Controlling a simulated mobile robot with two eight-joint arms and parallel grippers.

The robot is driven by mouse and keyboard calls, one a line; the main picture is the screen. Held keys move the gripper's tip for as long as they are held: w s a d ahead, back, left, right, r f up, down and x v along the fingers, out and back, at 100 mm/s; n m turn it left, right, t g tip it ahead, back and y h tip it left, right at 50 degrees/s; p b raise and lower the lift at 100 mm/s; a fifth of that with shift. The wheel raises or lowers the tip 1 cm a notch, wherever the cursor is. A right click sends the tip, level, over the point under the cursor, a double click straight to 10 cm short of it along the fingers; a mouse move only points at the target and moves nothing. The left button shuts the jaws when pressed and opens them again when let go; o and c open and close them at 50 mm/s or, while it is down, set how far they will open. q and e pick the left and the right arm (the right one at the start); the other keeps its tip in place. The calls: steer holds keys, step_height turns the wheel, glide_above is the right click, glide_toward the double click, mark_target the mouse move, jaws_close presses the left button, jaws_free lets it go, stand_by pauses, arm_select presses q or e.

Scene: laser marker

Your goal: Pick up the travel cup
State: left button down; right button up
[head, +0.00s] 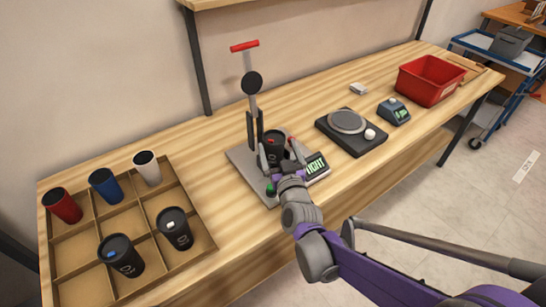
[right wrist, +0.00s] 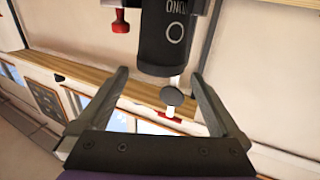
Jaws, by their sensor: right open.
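My left gripper is out of view.
A divided wooden tray (head: 195,205) at left holds several cups: red, blue, white and black. A display (head: 315,166) sits close beside my gripper.

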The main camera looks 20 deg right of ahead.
steer(key=w, duration=0.5)
steer(key=shift+w+d+f, duration=0.1)
steer(key=shift+w+f, duration=0.05)
steer(key=c, duration=0.7)
